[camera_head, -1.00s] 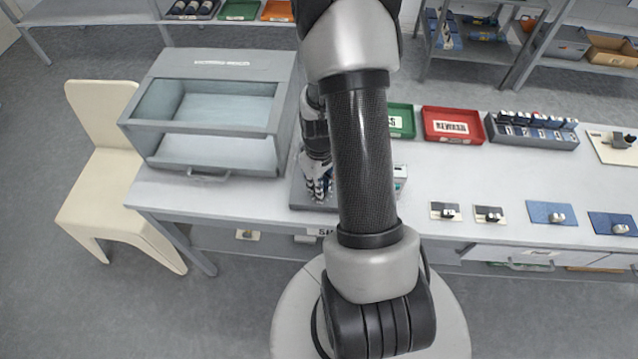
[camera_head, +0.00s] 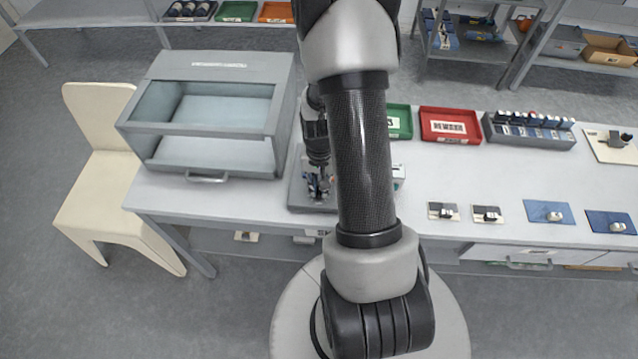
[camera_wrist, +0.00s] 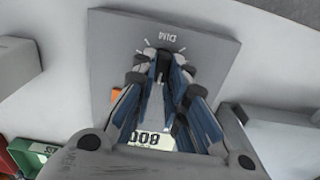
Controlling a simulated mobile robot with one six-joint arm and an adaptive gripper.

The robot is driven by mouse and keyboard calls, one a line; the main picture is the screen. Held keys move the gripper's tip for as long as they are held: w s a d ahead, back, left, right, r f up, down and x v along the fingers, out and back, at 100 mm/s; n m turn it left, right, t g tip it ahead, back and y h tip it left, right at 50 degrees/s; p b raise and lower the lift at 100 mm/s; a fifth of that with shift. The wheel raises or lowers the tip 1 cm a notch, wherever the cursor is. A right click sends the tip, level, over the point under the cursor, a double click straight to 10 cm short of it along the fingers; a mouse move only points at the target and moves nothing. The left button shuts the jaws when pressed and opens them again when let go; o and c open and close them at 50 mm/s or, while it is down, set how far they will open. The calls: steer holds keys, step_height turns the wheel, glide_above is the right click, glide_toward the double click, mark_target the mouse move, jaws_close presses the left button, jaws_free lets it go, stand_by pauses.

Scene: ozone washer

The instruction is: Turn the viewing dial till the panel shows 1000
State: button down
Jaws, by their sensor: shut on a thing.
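My gripper (camera_wrist: 163,68) is shut on the dial, which is mostly hidden between the fingertips. Below, between the fingers, part of a pale panel (camera_wrist: 150,140) shows dark digits that look like 800; the fingers cover its edges. In the head view my gripper (camera_head: 318,185) is at the grey unit (camera_head: 312,207) near the table's front edge, partly behind my arm. The dial cannot be made out there.
A glass-fronted cabinet (camera_head: 203,145) stands close on the left. Green (camera_head: 400,124) and red (camera_head: 450,126) trays lie behind to the right. Small plates with knobs (camera_head: 487,214) line the table's front right. A chair (camera_head: 95,180) is at far left.

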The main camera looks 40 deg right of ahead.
steer(key=m, duration=0.7)
steer(key=shift+s+d, duration=0.1)
steer(key=shift+s, duration=0.1)
stand_by(0.4)
steer(key=c, duration=1.6)
jaws_free()
steer(key=shift+r, duration=0.1)
step_height(320, 180, up, 12)
